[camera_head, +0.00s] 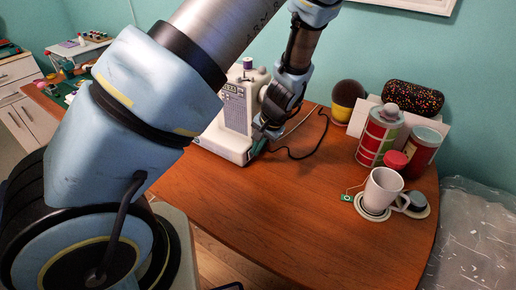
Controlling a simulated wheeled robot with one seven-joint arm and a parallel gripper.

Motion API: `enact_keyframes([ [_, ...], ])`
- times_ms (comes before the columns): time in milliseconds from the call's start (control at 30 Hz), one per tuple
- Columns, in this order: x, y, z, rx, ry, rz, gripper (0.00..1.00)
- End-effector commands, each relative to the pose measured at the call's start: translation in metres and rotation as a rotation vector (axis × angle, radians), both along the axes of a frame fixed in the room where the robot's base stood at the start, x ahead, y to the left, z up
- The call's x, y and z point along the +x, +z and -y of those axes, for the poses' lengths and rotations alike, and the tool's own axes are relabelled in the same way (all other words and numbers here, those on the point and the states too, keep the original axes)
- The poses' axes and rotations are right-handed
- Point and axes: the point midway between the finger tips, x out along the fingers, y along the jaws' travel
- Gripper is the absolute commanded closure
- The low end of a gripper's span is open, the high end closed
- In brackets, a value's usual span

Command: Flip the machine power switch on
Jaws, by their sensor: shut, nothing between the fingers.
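A white sewing machine (235,112) stands on the wooden table at the upper middle. A spool sits on its top. My gripper (268,132) is at the machine's right end, low down and close to its side. The gripper is shut with nothing held. I cannot tell whether it touches the machine. The power switch is not visible; my gripper and wrist cover much of that side. My arm hides the left part of the machine.
A black cable (310,153) runs across the table right of the machine. A white mug (382,188) on a coaster, striped tins (378,135), a yellow-and-black pot (347,98) and a patterned case (412,98) stand at the right. The table's (300,215) front middle is clear.

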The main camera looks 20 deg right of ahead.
Motion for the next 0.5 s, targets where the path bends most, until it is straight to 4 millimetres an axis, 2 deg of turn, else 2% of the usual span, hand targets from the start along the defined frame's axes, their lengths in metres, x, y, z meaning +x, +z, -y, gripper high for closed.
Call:
enact_keyframes([
  [500, 0.0, 0.017, 0.0, 0.0, 0.002, 0.001, 1.0],
])
